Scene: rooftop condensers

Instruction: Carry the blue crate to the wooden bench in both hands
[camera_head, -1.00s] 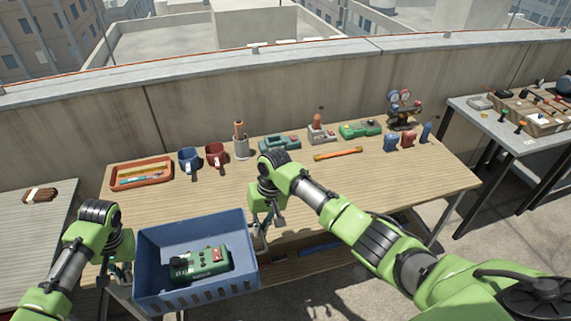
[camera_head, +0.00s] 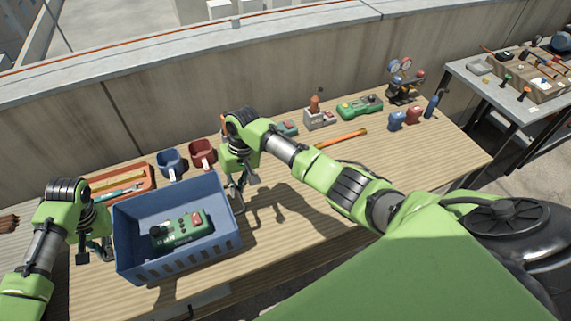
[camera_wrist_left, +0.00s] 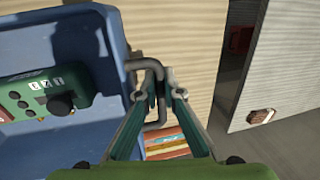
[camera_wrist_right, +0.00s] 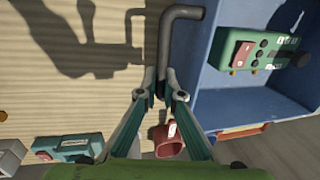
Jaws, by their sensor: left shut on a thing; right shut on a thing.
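The blue crate (camera_head: 190,258) is over the front left part of the wooden bench (camera_head: 425,165), roughly level. Its shadow falls on the planks to its right, so it appears to be above the top; the gap underneath is hidden. A green device with a red part (camera_head: 182,230) lies inside it. My left gripper (camera_head: 107,249) is shut on the crate's left grey handle, which shows in the left wrist view (camera_wrist_left: 156,122). My right gripper (camera_head: 236,197) is shut on the right handle, seen in the right wrist view (camera_wrist_right: 166,45).
An orange tray (camera_head: 142,179), a blue mug (camera_head: 171,164) and a red mug (camera_head: 203,153) stand just behind the crate. An orange-handled tool (camera_head: 341,138) and a green case (camera_head: 360,106) lie farther right. The bench right of the crate is bare.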

